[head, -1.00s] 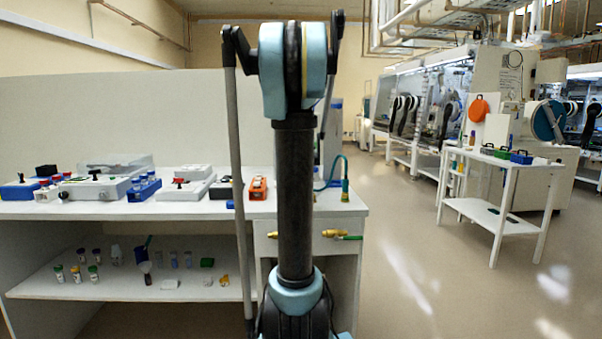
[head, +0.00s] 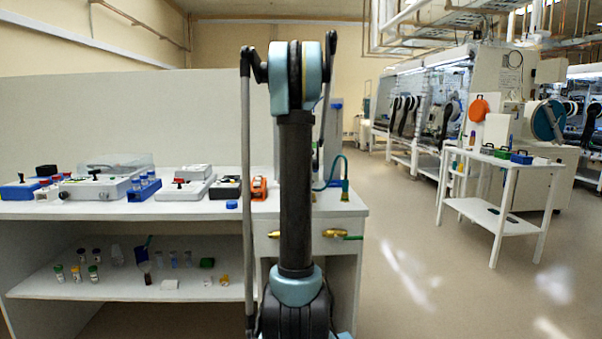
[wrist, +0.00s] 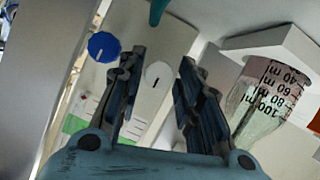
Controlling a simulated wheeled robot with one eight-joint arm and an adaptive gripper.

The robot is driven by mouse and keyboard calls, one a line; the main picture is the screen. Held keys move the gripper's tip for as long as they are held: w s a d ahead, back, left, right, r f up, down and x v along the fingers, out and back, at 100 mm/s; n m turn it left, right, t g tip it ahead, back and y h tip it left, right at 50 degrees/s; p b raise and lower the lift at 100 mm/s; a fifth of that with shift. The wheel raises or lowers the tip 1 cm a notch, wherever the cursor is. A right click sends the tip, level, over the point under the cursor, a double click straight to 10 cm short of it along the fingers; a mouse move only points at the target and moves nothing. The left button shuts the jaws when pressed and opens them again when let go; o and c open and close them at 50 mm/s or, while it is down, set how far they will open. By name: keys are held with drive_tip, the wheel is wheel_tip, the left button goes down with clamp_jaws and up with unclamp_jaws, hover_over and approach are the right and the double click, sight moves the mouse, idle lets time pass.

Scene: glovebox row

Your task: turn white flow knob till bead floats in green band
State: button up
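In the wrist view, my gripper (wrist: 159,66) is open, with its two dark blue fingers apart. A white knob (wrist: 156,88) with a short black line shows between the fingers. I cannot tell whether either finger touches it. A green patch (wrist: 75,123), with small pink marks near it, shows at the lower left behind the left finger; it may be the green band. I cannot make out a bead. In the head view, my gripper is hidden behind my arm.
A blue knob (wrist: 103,47) is left of my fingers. A graduated clear vessel (wrist: 264,92) is close on the right. In the head view, the bench (head: 120,209) holds several devices, and a white cart (head: 497,160) stands right. Floor between them is clear.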

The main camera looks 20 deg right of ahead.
clamp_jaws()
drive_tip(key=shift+m, duration=0.3)
drive_tip(key=shift+d+m+t+y, duration=0.2)
drive_tip(key=shift+m+t+y, duration=0.1)
drive_tip(key=shift+m+y, duration=0.8)
drive_tip(key=m+y, duration=0.1)
drive_tip(key=m, duration=0.2)
drive_tip(key=shift+d+f+t+y, duration=0.1)
drive_tip(key=shift+d+t+y, duration=0.05)
drive_tip(key=shift+t+y, duration=0.25)
drive_tip(key=m, duration=0.1)
drive_tip(key=m+t+y, duration=0.1)
drive_tip(key=m, duration=0.1)
drive_tip(key=shift+s+d+f+y, duration=0.1)
drive_tip(key=shift+y, duration=0.2)
drive_tip(key=m+t+y, duration=0.1)
drive_tip(key=m, duration=0.2)
drive_tip(key=shift+f+m+t, duration=0.15)
drive_tip(key=shift+m+t, duration=0.15)
